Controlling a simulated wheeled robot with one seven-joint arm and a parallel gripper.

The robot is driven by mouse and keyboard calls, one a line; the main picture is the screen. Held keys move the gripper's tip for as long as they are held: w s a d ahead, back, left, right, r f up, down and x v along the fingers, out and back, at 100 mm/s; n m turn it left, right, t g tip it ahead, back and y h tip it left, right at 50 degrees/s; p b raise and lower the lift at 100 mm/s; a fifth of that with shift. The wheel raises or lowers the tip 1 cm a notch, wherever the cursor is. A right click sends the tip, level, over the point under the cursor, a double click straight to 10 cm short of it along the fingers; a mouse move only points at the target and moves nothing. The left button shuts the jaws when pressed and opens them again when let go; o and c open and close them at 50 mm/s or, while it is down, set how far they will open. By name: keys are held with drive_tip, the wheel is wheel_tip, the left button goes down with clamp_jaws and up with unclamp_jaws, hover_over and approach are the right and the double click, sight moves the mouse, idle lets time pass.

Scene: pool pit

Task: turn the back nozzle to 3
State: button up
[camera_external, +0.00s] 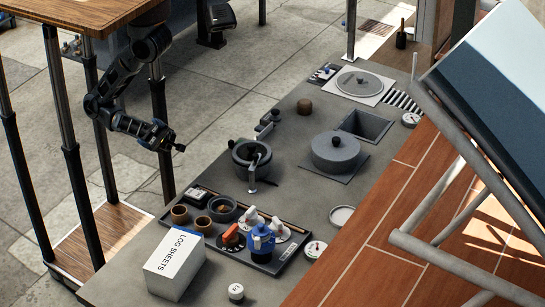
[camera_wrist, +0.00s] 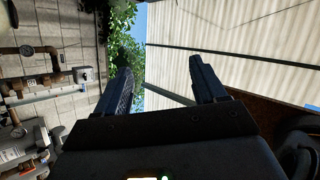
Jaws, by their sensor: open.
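A dark tray (camera_external: 177,222) on the grey counter holds small fittings. Among them are two white handled pieces, one further back (camera_external: 253,217) and one nearer (camera_external: 277,231), a blue valve-like piece (camera_external: 261,240) and an orange-and-black piece (camera_external: 231,237). I cannot tell which piece is the back nozzle, and no nozzle numbers are readable. My gripper (camera_external: 178,147) hangs in the air left of the counter, apart from everything. In the wrist view my gripper (camera_wrist: 163,82) has its two fingers spread, with nothing between them.
A white LOG SHEETS box (camera_external: 175,264) stands at the counter's front left. A grey pot (camera_external: 251,158), a lidded round unit (camera_external: 336,150) and a square opening (camera_external: 366,125) lie further back. Wooden decking (camera_external: 400,250) borders the right. The wrist view shows pipes (camera_wrist: 35,85) at left.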

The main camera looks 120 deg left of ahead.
drive_tip(key=w+d+m+g+h+b, duration=0.1)
drive_tip(key=w+d+m+g, duration=0.4)
drive_tip(key=g, duration=0.4)
drive_tip(key=w+d+m+g+h+b, duration=0.1)
drive_tip(key=w+d+m+g, duration=0.3)
drive_tip(key=w+m+g, duration=0.4)
drive_tip(key=w+d+r+g+y+b, duration=0.1)
drive_tip(key=w+d+r+g+y, duration=0.5)
drive_tip(key=w+d+r+g, duration=0.45)
drive_tip(key=n+t+y, duration=1)
drive_tip(key=t+y, duration=0.2)
drive_tip(key=t, duration=0.1)
hover_over(276, 220)
drive_tip(key=s+d, duration=0.1)
drive_tip(key=d, duration=0.7)
drive_tip(key=shift+g, duration=0.25)
drive_tip(key=f, duration=2)
drive_tip(key=shift+s+a+f, duration=0.1)
drive_tip(key=shift+a+f, duration=0.15)
drive_tip(key=w+a+f+n+t+y, duration=0.1)
drive_tip(key=a+f+n+y, duration=0.1)
drive_tip(key=a, duration=0.3)
drive_tip(key=w+a+f+n+y, duration=0.1)
drive_tip(key=w+a+f+y, duration=0.1)
drive_tip(key=a, duration=0.4)
drive_tip(key=x, duration=0.7)
drive_tip(key=shift+s+d, duration=0.1)
drive_tip(key=shift+d, duration=0.3)
